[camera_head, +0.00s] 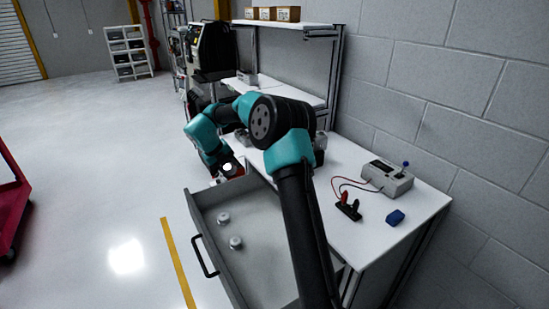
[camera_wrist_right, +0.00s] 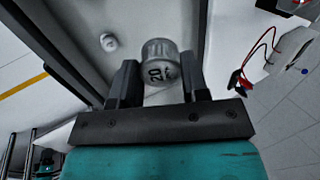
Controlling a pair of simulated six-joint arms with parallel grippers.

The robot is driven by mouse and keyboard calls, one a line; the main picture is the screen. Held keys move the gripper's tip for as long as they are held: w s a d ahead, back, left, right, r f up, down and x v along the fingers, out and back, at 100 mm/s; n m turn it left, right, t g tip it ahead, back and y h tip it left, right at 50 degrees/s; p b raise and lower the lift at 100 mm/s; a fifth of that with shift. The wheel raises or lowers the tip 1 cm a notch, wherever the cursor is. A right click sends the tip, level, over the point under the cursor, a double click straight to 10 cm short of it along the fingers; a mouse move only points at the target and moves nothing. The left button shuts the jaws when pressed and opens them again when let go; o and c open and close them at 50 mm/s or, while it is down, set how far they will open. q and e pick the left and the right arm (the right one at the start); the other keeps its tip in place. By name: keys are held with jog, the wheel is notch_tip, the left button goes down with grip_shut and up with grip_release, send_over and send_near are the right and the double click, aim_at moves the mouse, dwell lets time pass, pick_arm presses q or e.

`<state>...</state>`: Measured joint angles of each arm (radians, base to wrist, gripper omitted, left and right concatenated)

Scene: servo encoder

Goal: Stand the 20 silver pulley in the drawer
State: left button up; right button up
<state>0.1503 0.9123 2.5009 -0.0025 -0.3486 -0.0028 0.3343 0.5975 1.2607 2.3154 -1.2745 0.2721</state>
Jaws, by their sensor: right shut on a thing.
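My right gripper (camera_head: 229,172) is at the far left end of the open drawer (camera_head: 212,197) in the head view, its fingers small and hard to make out there. In the right wrist view the right gripper (camera_wrist_right: 160,92) is shut on a silver pulley (camera_wrist_right: 160,55) marked 20, held between its two dark fingers. Whether this pulley touches the drawer floor cannot be told. Two other small silver pulleys stand apart in the drawer, one farther back (camera_head: 223,218) and one nearer (camera_head: 236,242). One small pulley (camera_wrist_right: 108,42) also shows in the wrist view. My left gripper is not in view.
The white workbench (camera_head: 345,255) stands right of the drawer, with a grey meter (camera_head: 388,178), red and black leads (camera_head: 348,206) and a blue block (camera_head: 395,217). My right arm crosses above the bench and drawer. The drawer floor has free room around the pulleys.

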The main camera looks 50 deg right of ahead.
jog(key=shift+t+y, duration=0.8)
jog(key=shift+y, duration=1.7)
jog(key=shift+s, duration=0.1)
jog(key=s+a, duration=0.7)
jog(key=s, duration=0.3)
jog(key=s+a, duration=0.6)
jog(key=s, duration=0.5)
jog(key=shift+s+a, duration=0.15)
jog(key=shift+a, duration=0.25)
jog(key=shift+f, duration=0.1)
dwell(0.6)
